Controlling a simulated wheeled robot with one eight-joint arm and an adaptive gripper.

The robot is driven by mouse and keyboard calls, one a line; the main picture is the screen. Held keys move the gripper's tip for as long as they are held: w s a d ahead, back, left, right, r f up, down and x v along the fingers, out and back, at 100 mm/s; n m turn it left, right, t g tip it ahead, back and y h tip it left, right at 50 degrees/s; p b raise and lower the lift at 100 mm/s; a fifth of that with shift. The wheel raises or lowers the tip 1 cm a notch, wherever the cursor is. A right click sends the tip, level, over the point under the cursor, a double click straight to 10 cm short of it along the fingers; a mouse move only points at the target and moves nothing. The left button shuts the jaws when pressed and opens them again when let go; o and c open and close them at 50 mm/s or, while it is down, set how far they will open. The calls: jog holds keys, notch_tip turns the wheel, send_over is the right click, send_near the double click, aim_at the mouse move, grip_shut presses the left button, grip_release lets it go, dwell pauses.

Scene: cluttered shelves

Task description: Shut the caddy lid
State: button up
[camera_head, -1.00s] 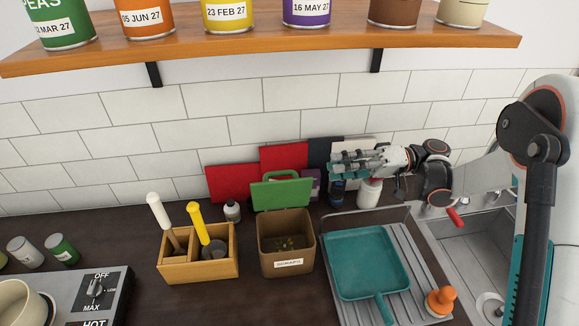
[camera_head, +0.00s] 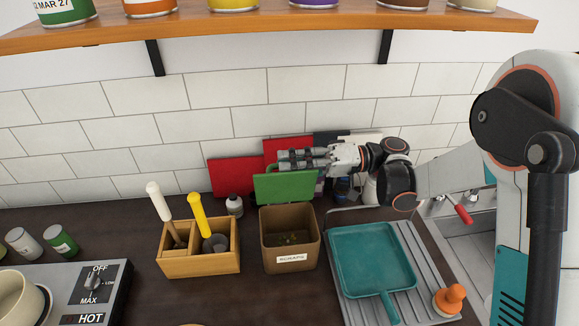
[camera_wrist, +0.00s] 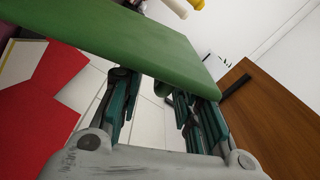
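The brown caddy (camera_head: 289,254), labelled scraps, stands open on the dark counter with dark bits inside. Its green lid (camera_head: 285,187) is raised nearly upright at the caddy's back edge.
A wooden utensil box (camera_head: 199,259) stands left of the caddy, with a small bottle (camera_head: 234,207) behind it. Red boards (camera_head: 233,174) lean on the wall behind. A shelf (camera_head: 270,25) of cans hangs above.

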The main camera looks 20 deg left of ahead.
jog(key=shift+s+a, duration=0.1)
jog(key=shift+a, duration=0.1)
grip_shut()
